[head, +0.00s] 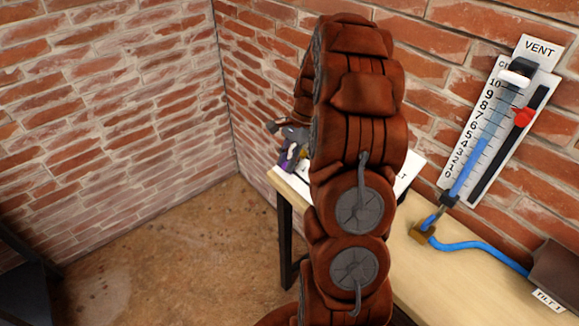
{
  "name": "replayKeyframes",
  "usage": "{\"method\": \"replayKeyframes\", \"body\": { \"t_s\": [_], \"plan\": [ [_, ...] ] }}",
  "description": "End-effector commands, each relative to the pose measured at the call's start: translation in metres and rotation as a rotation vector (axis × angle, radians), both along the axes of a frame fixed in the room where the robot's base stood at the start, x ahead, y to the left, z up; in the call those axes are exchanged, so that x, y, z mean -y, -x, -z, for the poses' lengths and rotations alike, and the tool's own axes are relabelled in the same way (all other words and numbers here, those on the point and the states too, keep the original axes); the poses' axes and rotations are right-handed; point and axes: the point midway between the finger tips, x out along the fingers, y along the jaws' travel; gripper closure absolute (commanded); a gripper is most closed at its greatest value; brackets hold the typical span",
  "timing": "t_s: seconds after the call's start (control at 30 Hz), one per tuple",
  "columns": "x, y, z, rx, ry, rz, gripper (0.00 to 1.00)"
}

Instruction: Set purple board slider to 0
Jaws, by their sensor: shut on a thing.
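A white board (408,172) lies at the far end of the table, mostly hidden behind my arm. A small purple piece (289,155) shows at the board's left side, just left of my arm. My gripper (284,141), dark grey and small in view, is at the purple piece and appears shut on it. The fingertips are partly hidden, and I cannot read the slider's scale or position.
A wooden table (425,270) stands along the right brick wall. A VENT panel (490,130) with a numbered scale and red slider (523,117) leans there. A blue hose (470,245) runs to a brown box (556,275) labelled TILT. Open floor (170,260) lies left.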

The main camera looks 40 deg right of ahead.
Motion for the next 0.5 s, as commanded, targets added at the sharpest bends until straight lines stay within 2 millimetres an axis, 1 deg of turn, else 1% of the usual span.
{"method": "replayKeyframes", "body": {
  "t_s": [0.37,0.4,0.5],
  "plan": [
    [0.0001,-0.0046,-0.0009,0.008,0.004,0.000,1.00],
    [0.0001,-0.0047,-0.0009,0.008,0.004,0.000,0.72],
    [0.0002,-0.0046,-0.0009,0.008,0.004,0.000,0.61]
  ]
}}
